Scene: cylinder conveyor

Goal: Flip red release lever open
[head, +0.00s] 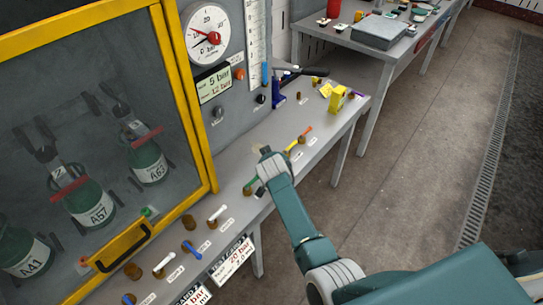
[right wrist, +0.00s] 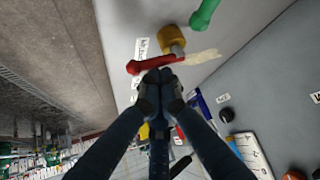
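The red lever (right wrist: 150,65) shows in the right wrist view on a round brass-coloured base (right wrist: 172,40), its handle lying toward the picture's left. A pale yellow strip (right wrist: 202,57) lies on the other side of the base. My right gripper (right wrist: 160,76) has its fingers close together, with the tips at or just beside the red handle; whether they touch cannot be told. No grip around the handle shows. In the head view my right gripper (head: 265,156) hides the red lever over the grey table. My left gripper is not in view.
A green lever (right wrist: 204,14) sits close by; it also shows in the head view (head: 250,182). A yellow lever (head: 291,146) stands on the far side of my gripper. The gauge panel (head: 240,70) rises behind the table, beside a yellow-framed cabinet (head: 187,100).

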